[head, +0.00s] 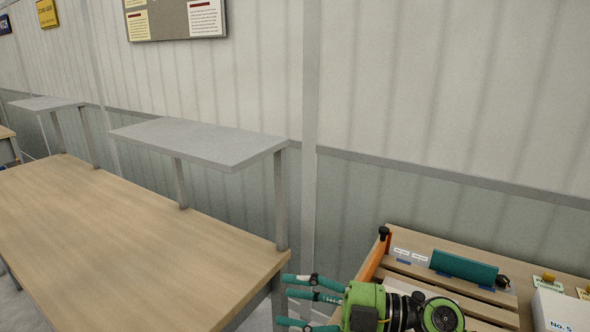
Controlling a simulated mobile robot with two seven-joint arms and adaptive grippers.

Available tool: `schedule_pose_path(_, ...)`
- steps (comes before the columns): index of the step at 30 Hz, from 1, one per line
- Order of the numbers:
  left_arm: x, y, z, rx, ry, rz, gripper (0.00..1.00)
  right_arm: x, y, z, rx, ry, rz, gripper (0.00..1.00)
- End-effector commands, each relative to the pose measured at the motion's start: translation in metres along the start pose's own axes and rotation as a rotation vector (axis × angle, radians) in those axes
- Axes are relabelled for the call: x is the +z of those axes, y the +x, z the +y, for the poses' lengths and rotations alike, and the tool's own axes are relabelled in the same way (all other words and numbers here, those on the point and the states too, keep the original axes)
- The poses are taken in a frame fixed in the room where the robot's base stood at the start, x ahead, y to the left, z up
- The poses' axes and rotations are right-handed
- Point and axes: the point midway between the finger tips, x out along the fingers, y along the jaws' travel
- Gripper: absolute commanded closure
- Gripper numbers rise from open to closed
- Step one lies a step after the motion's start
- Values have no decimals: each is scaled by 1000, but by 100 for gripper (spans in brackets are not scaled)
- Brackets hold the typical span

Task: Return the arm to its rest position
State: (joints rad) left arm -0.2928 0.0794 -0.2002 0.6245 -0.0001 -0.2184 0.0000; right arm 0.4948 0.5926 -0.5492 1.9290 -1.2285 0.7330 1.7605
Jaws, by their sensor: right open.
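My right gripper (286,299) is at the bottom centre of the head view. It has a green body and teal fingers that point left. The fingers are spread apart with nothing between them. It is in front of the wooden workbench at the right and near the right end of the long wooden table (120,235). The lower part of my right arm is cut off by the bottom edge. My left gripper is not in the picture.
A grey shelf (200,142) on posts stands above the table's back edge. The workbench (470,290) holds an orange-sided frame (373,258), a teal block (464,266) and a white box (562,311) at the right. The table top is bare.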

Motion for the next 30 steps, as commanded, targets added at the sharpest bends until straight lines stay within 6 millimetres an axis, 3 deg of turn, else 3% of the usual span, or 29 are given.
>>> schedule_pose_path(3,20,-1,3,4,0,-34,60,-28,-8,27,317,8,188,41)
schedule_pose_path(6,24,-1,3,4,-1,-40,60,-26,-36,53,613,50,226,41)
schedule_pose_path(8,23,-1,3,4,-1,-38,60,-13,-59,64,787,93,196,41)
schedule_pose_path(10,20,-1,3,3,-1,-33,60,12,-89,70,973,161,113,41)
schedule_pose_path(13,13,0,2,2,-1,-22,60,62,-132,58,1186,289,-87,41)
schedule_pose_path(16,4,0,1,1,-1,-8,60,116,-170,20,1308,439,-356,41)
schedule_pose_path(18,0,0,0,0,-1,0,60,148,-191,-18,1329,547,-551,41)
schedule_pose_path(21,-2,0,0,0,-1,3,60,178,-210,-74,1289,681,-792,41)
schedule_pose_path(25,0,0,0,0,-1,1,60,196,-223,-136,1183,811,-1016,41)
schedule_pose_path(30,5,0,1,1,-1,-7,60,201,-231,-203,1018,934,-1216,41)
